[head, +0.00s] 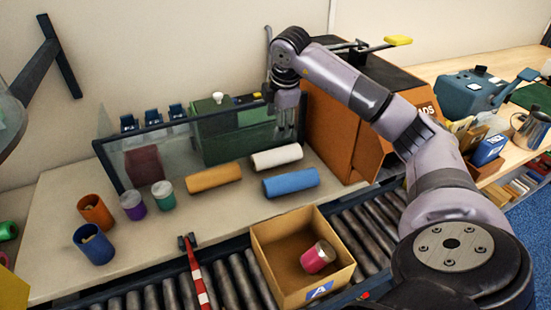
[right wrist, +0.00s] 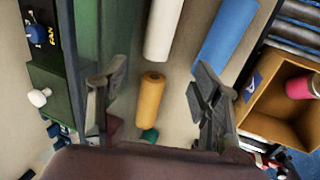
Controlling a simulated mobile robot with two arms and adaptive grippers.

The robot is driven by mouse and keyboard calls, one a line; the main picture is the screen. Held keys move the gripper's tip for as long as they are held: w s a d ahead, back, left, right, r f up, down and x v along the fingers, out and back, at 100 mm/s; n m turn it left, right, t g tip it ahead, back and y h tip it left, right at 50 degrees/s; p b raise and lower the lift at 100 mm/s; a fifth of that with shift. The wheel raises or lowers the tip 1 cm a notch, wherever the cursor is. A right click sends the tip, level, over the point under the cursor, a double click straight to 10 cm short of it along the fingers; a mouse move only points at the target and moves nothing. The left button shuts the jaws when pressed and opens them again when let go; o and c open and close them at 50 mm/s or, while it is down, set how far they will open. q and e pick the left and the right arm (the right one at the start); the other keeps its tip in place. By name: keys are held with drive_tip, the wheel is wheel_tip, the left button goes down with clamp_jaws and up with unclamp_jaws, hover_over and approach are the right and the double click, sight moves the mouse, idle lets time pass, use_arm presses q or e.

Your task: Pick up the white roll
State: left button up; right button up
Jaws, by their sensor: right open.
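The white roll (head: 277,156) lies on its side on the pale worktop, behind the blue roll (head: 291,182) and to the right of the orange roll (head: 214,178). My right gripper (head: 287,128) hangs fingers down, just above the white roll in the head picture, beside the green machine. It is open and empty. In the right wrist view, the white roll (right wrist: 163,28) shows beyond the open fingers (right wrist: 158,88), with the orange roll (right wrist: 151,96) between the fingers in the picture. My left gripper is not in view.
A glass screen with a dark frame (head: 170,129) and the green machine (head: 232,128) stand behind the rolls. An orange machine (head: 335,130) stands to the right. An open carton (head: 262,265) holding a pink can (head: 318,257) sits on the roller conveyor (head: 230,280). Several cups stand left.

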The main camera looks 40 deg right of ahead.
sight(272, 153)
drive_tip(key=p+x, duration=0.1)
drive_tip(key=x, duration=1.1)
drive_tip(key=shift+s+f+p, duration=0.1)
drive_tip(key=shift+f+p, duration=0.1)
drive_tip(key=shift+p, duration=0.1)
drive_tip(key=shift+d+p+x, duration=0.15)
drive_tip(key=shift+p+x, duration=0.15)
drive_tip(key=shift+x, duration=1.15)
drive_tip(key=shift+d+p+x, duration=0.2)
drive_tip(key=shift+p+x, duration=0.1)
drive_tip(key=shift+x, duration=1.2)
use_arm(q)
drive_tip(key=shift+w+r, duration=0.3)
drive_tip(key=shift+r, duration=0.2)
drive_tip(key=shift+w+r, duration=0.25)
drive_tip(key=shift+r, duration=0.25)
use_arm(e)
drive_tip(key=shift+c, duration=0.3)
drive_tip(key=shift+r, duration=0.1)
drive_tip(key=c, duration=1.1)
drive_tip(key=shift+o, duration=0.2)
